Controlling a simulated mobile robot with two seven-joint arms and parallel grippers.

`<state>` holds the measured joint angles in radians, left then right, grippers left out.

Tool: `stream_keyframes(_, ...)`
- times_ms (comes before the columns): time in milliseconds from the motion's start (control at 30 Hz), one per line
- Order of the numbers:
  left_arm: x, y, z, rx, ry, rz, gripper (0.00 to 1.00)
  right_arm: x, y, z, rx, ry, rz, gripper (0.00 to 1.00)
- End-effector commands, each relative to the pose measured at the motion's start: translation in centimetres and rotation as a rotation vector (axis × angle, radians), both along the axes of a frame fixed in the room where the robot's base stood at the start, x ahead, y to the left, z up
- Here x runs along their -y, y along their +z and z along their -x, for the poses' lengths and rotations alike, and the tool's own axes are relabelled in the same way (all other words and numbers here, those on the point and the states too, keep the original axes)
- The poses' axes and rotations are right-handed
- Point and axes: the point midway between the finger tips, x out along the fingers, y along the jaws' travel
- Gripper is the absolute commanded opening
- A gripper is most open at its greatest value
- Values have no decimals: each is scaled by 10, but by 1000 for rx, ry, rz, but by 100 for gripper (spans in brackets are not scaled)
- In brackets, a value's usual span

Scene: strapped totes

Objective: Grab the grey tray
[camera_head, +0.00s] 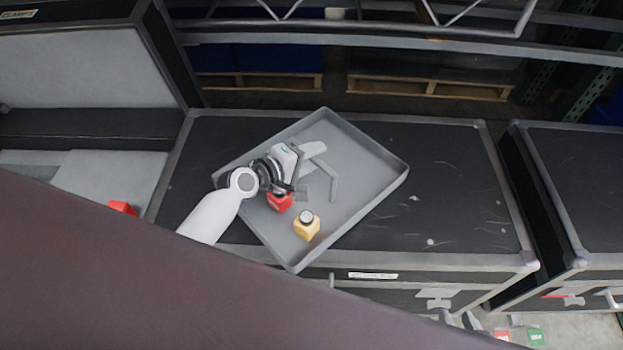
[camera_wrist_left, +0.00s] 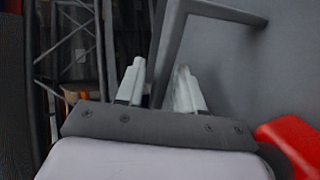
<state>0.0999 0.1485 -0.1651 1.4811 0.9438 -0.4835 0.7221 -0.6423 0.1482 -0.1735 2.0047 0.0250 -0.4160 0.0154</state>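The grey tray (camera_head: 365,160) is a shallow rectangular tray with raised walls, lying skewed on a black case top in the head view. My left gripper (camera_head: 316,160) is over the tray's left part, beside the red bottle. In the left wrist view, its pale fingers (camera_wrist_left: 157,85) are apart. A bent grey bar (camera_wrist_left: 172,45) shows between them; I cannot tell whether they touch it. The grey tray surface (camera_wrist_left: 295,60) fills the right side there. My right gripper is not in view.
The black case top (camera_head: 450,190) is bare right of the tray. Another black case (camera_head: 580,180) stands further right, across a gap. A metal rail (camera_head: 350,42) runs behind. A reddish-brown surface (camera_head: 150,290) covers the lower left foreground. A red item (camera_head: 122,207) lies at left.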

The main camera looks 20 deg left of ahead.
Motion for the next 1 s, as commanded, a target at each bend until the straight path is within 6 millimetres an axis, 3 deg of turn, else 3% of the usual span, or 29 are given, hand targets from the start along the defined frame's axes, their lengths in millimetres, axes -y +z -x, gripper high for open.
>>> stream_keyframes(33, 0, 0, 0, 0, 0, 0, 19, -1, 0, 0, 0, 1, -1, 36)
stream_keyframes(100, 0, 0, 0, 0, 0, 0, 0, -1, 0, 0, 0, 2, -1, 36)
stream_keyframes(1000, -1, 1, 0, 1, 1, 0, 0, 0, -1, 0, -1, -1, -1, 36)
